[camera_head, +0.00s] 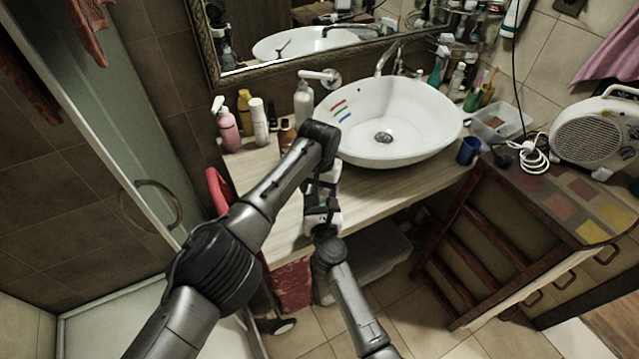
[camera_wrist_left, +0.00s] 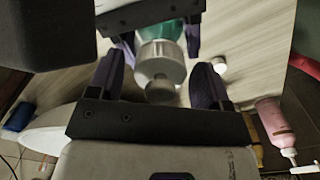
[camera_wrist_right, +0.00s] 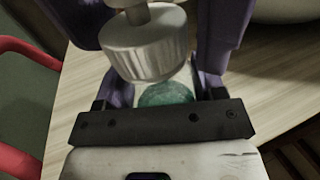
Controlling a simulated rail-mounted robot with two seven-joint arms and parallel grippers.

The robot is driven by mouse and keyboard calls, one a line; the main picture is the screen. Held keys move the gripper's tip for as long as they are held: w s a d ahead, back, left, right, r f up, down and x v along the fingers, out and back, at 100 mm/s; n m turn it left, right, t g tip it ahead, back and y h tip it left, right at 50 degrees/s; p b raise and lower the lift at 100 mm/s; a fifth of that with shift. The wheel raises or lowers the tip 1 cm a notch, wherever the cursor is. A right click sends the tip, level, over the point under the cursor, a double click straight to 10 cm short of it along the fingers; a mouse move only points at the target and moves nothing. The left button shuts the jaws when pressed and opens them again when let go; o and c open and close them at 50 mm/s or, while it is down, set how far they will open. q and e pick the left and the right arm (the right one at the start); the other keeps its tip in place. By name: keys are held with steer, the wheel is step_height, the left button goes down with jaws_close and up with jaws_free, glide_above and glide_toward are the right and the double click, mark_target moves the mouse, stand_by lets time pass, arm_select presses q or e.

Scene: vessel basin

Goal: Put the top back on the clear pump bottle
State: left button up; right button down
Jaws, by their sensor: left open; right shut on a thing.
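The clear pump bottle, with teal contents, shows as a green patch (camera_wrist_right: 165,94) in the right wrist view and at the top of the left wrist view (camera_wrist_left: 160,30). My right gripper (camera_head: 322,222) is shut on it above the counter's front edge. The white ribbed top (camera_wrist_right: 145,45) with its pump stem is at the bottle's mouth end; I cannot tell whether it is seated. It also shows in the left wrist view (camera_wrist_left: 161,63). My left gripper (camera_wrist_left: 158,76) is open, its purple fingers on either side of the top with gaps. My left arm hides much of this in the head view.
The white basin (camera_head: 390,150) stands on the wooden counter (camera_head: 375,185). A pink bottle (camera_head: 227,128), a white bottle (camera_head: 259,122) and a white pump dispenser (camera_head: 304,103) stand at the left. A blue cup (camera_head: 468,150) is right of the basin. The counter front is mostly clear.

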arm_select(q)
steer(key=shift+c, duration=0.4)
steer(key=c, duration=0.9)
steer(key=o, duration=1.1)
steer(key=shift+r, duration=0.1)
step_height(320, 180, up, 12)
steer(key=shift+f, duration=0.1)
arm_select(e)
steer(key=shift+c, duration=0.7)
jaws_free()
